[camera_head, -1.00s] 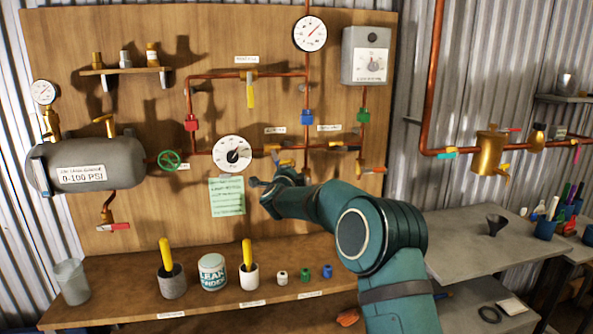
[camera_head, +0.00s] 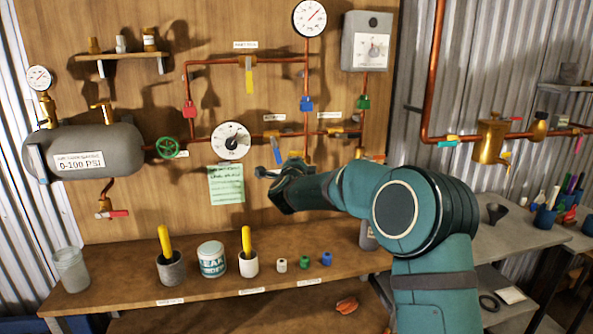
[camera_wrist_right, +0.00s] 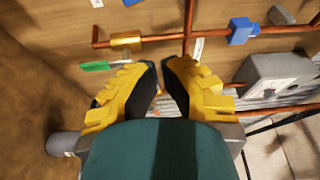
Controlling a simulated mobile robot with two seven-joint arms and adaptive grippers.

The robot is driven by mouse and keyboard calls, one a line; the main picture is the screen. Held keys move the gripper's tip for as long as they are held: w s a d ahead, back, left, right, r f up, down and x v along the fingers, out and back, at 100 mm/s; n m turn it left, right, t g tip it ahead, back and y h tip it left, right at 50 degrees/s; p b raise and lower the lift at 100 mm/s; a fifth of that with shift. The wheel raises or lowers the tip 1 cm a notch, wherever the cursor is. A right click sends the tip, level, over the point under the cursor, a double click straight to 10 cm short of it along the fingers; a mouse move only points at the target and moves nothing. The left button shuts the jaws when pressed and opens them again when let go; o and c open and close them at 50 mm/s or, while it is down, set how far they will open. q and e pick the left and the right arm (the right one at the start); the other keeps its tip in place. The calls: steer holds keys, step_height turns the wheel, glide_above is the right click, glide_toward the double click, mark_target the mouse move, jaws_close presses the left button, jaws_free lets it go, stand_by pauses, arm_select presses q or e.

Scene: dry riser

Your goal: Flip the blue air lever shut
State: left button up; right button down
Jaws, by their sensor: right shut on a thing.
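The blue lever (camera_head: 278,154) hangs down, slightly tilted, from a brass valve on the middle horizontal copper pipe, right of the round gauge. A blue piece, seemingly this lever's end, shows at the top edge of the wrist view (camera_wrist_right: 131,2). My right gripper (camera_head: 270,172) is in front of the board just below the lever; contact between them cannot be made out. In the wrist view its yellow-backed fingers (camera_wrist_right: 161,65) are nearly together, and whatever lies between them is hidden. My left gripper is out of view.
A brass valve (camera_wrist_right: 126,40) with a green lever (camera_wrist_right: 101,66) is near my fingers. A blue lock-like block (camera_head: 306,104) is on the vertical pipe. A gauge (camera_head: 231,140) and green notice (camera_head: 226,183) are left. The shelf below holds a white tin (camera_head: 212,260) and cups.

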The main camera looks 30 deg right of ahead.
steer(key=shift+v, duration=2.05)
steer(key=shift+d+f, duration=0.1)
steer(key=shift+f, duration=0.05)
